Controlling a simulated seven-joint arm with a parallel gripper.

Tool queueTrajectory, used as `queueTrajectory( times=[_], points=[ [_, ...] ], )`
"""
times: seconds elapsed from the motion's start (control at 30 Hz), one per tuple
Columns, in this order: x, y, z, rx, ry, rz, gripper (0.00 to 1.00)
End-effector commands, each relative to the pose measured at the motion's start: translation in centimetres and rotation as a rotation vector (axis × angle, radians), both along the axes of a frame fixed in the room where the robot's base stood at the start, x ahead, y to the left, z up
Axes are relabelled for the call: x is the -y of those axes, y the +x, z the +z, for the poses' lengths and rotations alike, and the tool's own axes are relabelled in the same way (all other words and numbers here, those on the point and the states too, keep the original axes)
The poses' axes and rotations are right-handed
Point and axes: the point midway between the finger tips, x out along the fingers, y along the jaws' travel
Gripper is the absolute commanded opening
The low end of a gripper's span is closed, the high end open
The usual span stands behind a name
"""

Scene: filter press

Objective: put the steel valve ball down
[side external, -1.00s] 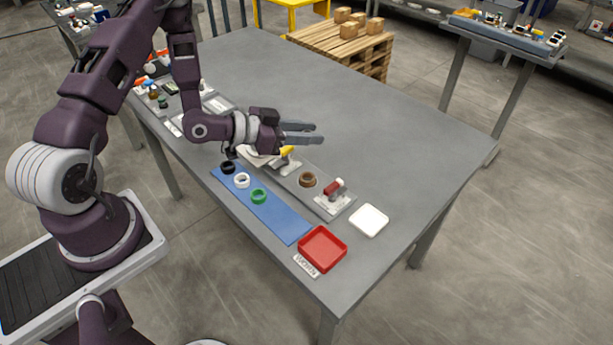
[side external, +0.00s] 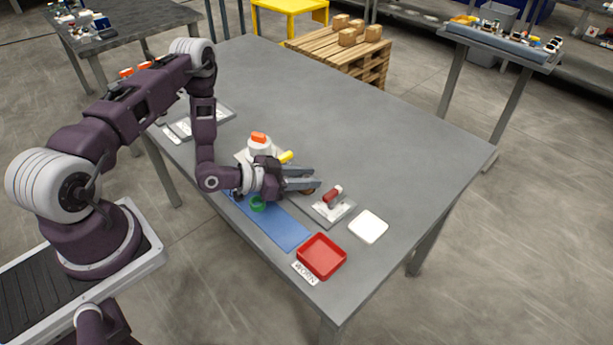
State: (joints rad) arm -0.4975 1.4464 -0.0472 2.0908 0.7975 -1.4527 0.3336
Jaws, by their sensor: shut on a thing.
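My gripper (side external: 317,178) is low over the row of parts near the table's front edge, with its fingers pointing right. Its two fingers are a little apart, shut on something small. The steel valve ball cannot be made out; the fingers hide what lies between them. A brown ring (side external: 308,190) shows partly just under the fingers. To their right is a red-handled part (side external: 333,194) on a pale plate. I cannot tell whether the held thing touches anything below.
A blue mat (side external: 287,233) with a green ring (side external: 258,203) lies in front of my gripper. A red tray (side external: 322,256) with a "WORN" label (side external: 304,274) and a white square dish (side external: 368,226) are to the right. A yellow handle (side external: 287,157) and an orange-capped white container (side external: 259,144) stand close behind.

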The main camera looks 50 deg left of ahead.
Motion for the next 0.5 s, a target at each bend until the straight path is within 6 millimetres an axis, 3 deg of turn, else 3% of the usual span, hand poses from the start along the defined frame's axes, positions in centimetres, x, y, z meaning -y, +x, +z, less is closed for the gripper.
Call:
queueTrajectory(
  times=[0.2,0.23,0.3,0.33,0.5],
  points=[
    [-0.02,0.02,-0.07,0.000,0.000,0.001,0.00],
    [-0.03,0.02,-0.12,0.000,0.000,0.001,0.33],
    [-0.03,0.03,-0.08,0.000,0.000,0.001,0.47],
    [-0.03,0.03,-0.08,0.000,0.000,0.001,0.53],
    [-0.03,0.03,-0.07,0.000,0.000,0.001,0.53]
  ],
)
